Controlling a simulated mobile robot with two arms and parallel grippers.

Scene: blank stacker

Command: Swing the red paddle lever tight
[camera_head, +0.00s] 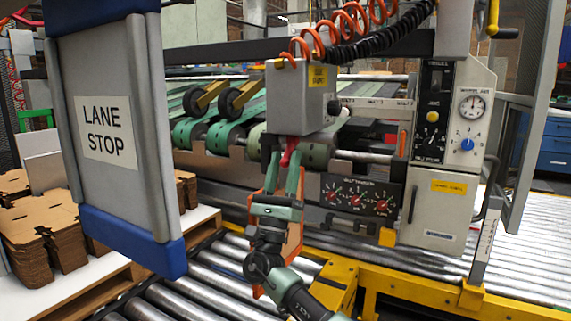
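The red paddle lever (290,151) hangs below the grey box (300,98) near the middle of the head view. It is small and tilted, with its lower end toward the left. My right gripper (284,172) reaches up from below, with its two green fingers apart. The fingertips are at the lever's lower end, which appears between or just behind them. I cannot tell whether they touch it. My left gripper is not in view.
A grey and blue LANE STOP panel (110,125) stands close on the left. Cardboard stacks (50,235) lie behind it. A dial panel (358,196) and a control cabinet (440,150) are right of the lever. A yellow frame (420,270) and rollers run below. An orange coiled hose (345,25) hangs above.

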